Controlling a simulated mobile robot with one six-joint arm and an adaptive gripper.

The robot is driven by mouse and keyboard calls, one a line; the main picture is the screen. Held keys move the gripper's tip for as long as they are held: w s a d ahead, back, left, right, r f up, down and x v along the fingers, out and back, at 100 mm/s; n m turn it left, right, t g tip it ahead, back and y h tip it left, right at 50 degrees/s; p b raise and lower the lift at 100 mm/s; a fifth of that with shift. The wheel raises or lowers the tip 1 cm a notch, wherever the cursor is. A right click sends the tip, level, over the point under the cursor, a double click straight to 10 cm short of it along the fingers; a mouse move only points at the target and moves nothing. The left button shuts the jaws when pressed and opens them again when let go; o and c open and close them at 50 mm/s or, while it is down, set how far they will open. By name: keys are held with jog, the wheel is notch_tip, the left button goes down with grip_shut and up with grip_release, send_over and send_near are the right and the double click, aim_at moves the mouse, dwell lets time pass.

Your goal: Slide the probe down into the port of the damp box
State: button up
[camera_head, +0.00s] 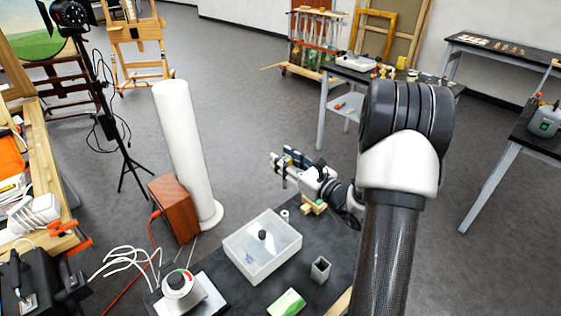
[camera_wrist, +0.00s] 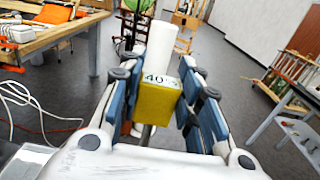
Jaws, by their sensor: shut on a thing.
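My gripper (camera_head: 284,168) is shut on the yellow block-shaped head of the probe (camera_wrist: 157,100), which is marked "40". Its blue pads (camera_wrist: 163,88) press on both sides of the head in the wrist view. A metal rod shows below the head; its lower end is hidden. The damp box (camera_head: 240,259) is a pale translucent box with a lid on the dark bench. A small black port (camera_head: 262,235) sits in the middle of its lid. My gripper is up beyond the box's far side, apart from it. The damp box is not clearly visible in the wrist view.
A tall white cylinder (camera_head: 185,150) and a brown wooden box (camera_head: 175,208) stand left of the gripper. A white dial device (camera_head: 178,284), a grey square cup (camera_head: 320,269), a green-white block (camera_head: 287,303) and wooden pieces (camera_head: 314,207) surround the damp box. Space above its lid is clear.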

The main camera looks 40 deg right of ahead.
aim_at(285, 188)
jog(key=shift+s, duration=0.15)
jog(key=shift+f, duration=0.1)
jog(key=shift+f+b, duration=2.55)
jog(key=shift+f, duration=0.25)
jog(key=shift+f+b, duration=2.25)
jog(key=shift+f, duration=0.3)
jog(key=shift+f, duration=2.45)
jog(key=o, duration=1.1)
